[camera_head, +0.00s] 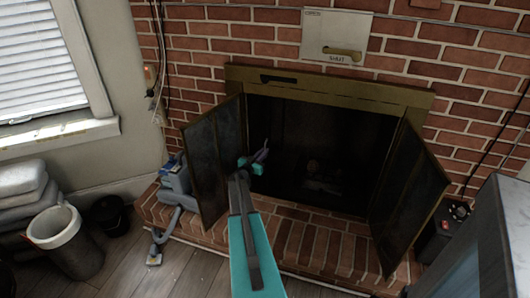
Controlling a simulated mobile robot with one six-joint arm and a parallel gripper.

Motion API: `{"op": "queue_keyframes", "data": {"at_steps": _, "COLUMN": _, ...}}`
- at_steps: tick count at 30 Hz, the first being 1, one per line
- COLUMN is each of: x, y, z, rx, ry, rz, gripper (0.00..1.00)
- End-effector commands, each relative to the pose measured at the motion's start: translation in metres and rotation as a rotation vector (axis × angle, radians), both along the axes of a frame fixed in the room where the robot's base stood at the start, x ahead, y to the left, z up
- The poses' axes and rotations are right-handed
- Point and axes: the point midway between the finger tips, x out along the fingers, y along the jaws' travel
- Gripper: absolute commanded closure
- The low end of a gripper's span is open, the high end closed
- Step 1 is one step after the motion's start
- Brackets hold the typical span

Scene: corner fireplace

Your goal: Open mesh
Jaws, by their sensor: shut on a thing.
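The fireplace opening (325,135) is dark, framed by a brass-coloured surround (350,88). Its left door (215,160) and right door (412,195) both stand swung outward. Any mesh across the opening is too dark to make out clearly. My gripper (252,163), with teal fingers, reaches in at the left side of the opening, close to the left door's inner edge. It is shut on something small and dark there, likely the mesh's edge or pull. My arm hides part of the brick hearth below.
A raised brick hearth (310,238) runs in front. A grey-blue vacuum cleaner (175,185) stands left of the left door. A white bin (62,240) and a black bucket (110,213) are farther left. A grey cabinet-like object (480,245) is close at lower right.

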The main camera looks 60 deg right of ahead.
Motion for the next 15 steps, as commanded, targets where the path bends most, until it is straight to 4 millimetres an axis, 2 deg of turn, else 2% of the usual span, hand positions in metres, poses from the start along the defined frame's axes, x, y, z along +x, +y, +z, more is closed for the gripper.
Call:
{"op": "queue_keyframes", "data": {"at_steps": 6, "x": 0.0030, "y": 0.0020, "z": 0.0000, "rx": 0.001, "ry": 0.000, "rz": 0.005, "gripper": 1.00}}
{"op": "queue_keyframes", "data": {"at_steps": 7, "x": 0.0030, "y": 0.0020, "z": 0.0000, "rx": 0.001, "ry": 0.000, "rz": 0.005, "gripper": 0.90}}
{"op": "queue_keyframes", "data": {"at_steps": 10, "x": 0.0027, "y": 0.0017, "z": 0.0002, "rx": 0.000, "ry": 0.000, "rz": 0.004, "gripper": 0.73}}
{"op": "queue_keyframes", "data": {"at_steps": 15, "x": 0.0020, "y": 0.0011, "z": 0.0004, "rx": 0.000, "ry": 0.000, "rz": 0.003, "gripper": 0.73}}
